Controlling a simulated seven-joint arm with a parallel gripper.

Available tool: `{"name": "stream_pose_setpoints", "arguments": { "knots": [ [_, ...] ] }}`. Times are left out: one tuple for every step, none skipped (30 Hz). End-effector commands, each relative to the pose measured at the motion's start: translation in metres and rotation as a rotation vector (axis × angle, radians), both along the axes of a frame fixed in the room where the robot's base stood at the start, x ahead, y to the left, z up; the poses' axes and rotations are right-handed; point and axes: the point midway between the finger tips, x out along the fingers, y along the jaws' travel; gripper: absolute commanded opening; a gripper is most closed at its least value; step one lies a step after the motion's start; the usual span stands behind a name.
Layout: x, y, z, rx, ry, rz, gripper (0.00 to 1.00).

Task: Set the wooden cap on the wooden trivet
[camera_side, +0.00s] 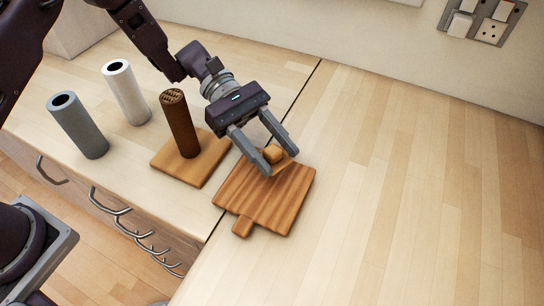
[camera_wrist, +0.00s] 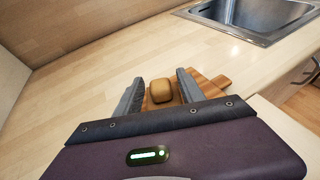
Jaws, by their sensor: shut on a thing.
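The wooden cap (camera_side: 273,153), a small light-brown rounded piece, is between the fingers of my gripper (camera_side: 279,162). My gripper is shut on it. In the wrist view the cap (camera_wrist: 160,92) shows between the two grey fingers. A striped wooden board with a short handle (camera_side: 262,203), which I take for the wooden trivet, lies flat on the counter. The cap is over its far part. I cannot tell whether the cap touches the board. In the wrist view the board (camera_wrist: 208,88) is partly hidden by a finger and the cap.
A dark brown cylinder with a perforated top (camera_side: 180,125) stands on a plain square wooden board (camera_side: 205,170), left of my gripper. A white cylinder (camera_side: 125,93) and a grey cylinder (camera_side: 78,126) stand further left. The counter at right is clear. A sink (camera_wrist: 252,16) shows in the wrist view.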

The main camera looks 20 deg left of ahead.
Motion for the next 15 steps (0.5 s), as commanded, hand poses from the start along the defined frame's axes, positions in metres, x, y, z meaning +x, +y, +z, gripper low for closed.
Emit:
{"name": "stream_pose_setpoints", "arguments": {
  "knots": [
    [0.000, 0.000, -0.011, 0.002, 0.005, 0.001, 0.08],
    [0.000, 0.000, -0.015, 0.002, 0.004, 0.000, 0.08],
    [0.000, 0.000, -0.019, 0.001, 0.003, 0.001, 0.08],
    [0.000, 0.000, -0.020, 0.001, 0.002, 0.001, 0.08],
    [0.000, 0.000, -0.019, 0.001, 0.000, 0.001, 0.08],
    [0.000, 0.000, -0.019, 0.001, 0.000, 0.001, 0.08],
    [0.000, 0.000, -0.019, 0.000, 0.001, 0.001, 0.08],
    [0.000, 0.000, -0.019, 0.000, 0.001, 0.001, 0.08],
    [0.000, 0.000, -0.019, 0.000, 0.001, 0.001, 0.08],
    [0.000, 0.000, -0.019, 0.000, 0.001, 0.001, 0.08],
    [0.000, 0.000, -0.020, 0.001, 0.001, 0.002, 0.08],
    [0.000, 0.000, -0.021, 0.001, 0.001, 0.002, 0.08],
    [0.000, 0.000, -0.022, 0.001, 0.000, 0.001, 0.48],
    [0.000, 0.000, -0.021, 0.001, 0.000, 0.001, 0.54],
    [0.000, 0.000, -0.021, 0.001, 0.000, 0.001, 0.62]
  ]
}}
